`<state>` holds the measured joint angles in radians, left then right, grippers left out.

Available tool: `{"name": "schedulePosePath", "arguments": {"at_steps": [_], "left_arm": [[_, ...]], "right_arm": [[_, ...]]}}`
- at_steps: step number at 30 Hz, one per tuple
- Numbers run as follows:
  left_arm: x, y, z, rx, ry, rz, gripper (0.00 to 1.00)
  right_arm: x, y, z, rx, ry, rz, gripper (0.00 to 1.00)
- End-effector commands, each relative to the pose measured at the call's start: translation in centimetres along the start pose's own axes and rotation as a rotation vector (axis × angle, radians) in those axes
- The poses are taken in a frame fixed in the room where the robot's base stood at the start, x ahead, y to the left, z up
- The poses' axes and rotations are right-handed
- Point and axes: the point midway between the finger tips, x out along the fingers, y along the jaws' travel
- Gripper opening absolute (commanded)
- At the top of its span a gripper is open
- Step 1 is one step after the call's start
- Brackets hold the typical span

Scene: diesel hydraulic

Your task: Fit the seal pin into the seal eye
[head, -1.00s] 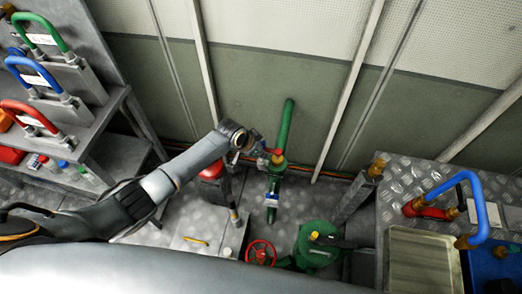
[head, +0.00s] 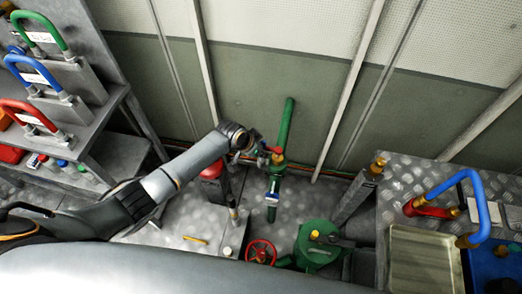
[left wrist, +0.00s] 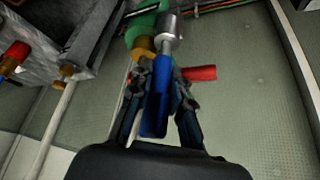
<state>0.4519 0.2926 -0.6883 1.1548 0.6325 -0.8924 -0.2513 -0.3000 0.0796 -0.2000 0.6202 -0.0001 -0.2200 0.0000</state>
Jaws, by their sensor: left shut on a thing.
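My left gripper (left wrist: 160,95) is shut on a blue piece (left wrist: 156,112) with a grey shaft, which may be the seal pin. In the left wrist view the shaft points away from me, towards a silver cylinder beside a green fitting (left wrist: 143,24). I cannot tell whether the shaft is in the cylinder or only in front of it. A red piece (left wrist: 198,73) sticks out to the right behind the fingers. In the head view the gripper (head: 258,152) is beside the green upright pipe (head: 285,125). I cannot make out the seal eye. My right gripper is not in view.
A red handwheel (head: 261,252) and a green pump-like body (head: 318,246) stand below the pipe. Shelves with coloured hose loops (head: 40,78) are at the left. A bench at the right holds a metal tray (head: 425,258) and a blue loop (head: 484,200). The wall is close behind the pipe.

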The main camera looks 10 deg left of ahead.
Motion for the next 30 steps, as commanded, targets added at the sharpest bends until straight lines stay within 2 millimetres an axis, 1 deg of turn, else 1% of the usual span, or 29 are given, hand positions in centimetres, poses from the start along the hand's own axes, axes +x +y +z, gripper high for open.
{"name": "schedulePosePath", "arguments": {"at_steps": [1, 2, 3, 5, 6, 16, 20, 23, 26, 30], "left_arm": [[0.3, 0.1, 0.3, -0.001, -0.004, 0.001, 0.00], [0.3, 0.1, 0.3, 0.000, -0.004, 0.001, 0.23], [0.2, 0.1, 0.3, -0.001, -0.004, 0.001, 0.31], [0.2, 0.1, 0.3, -0.001, -0.005, 0.001, 0.43], [0.2, 0.1, 0.3, -0.001, -0.006, 0.001, 0.45], [0.2, 0.0, 0.3, -0.001, -0.005, 0.000, 0.45], [-0.4, 0.0, 0.3, -0.001, -0.004, 0.001, 0.45], [-1.5, 0.0, 0.3, 0.001, -0.003, 0.000, 0.45], [-3.2, 0.0, 0.3, 0.002, -0.003, -0.001, 0.45], [-5.9, 0.0, 0.3, 0.002, -0.003, -0.001, 0.45]], "right_arm": [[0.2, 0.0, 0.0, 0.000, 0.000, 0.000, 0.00], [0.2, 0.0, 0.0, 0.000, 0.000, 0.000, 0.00], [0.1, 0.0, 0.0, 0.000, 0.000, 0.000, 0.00], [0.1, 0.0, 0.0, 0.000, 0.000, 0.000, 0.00], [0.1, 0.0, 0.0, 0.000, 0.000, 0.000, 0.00], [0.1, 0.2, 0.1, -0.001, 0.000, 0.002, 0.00], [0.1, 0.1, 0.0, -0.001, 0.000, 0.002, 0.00], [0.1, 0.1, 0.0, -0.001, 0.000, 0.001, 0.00], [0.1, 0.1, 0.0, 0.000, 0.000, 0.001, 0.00], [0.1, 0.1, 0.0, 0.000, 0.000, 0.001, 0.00]]}}
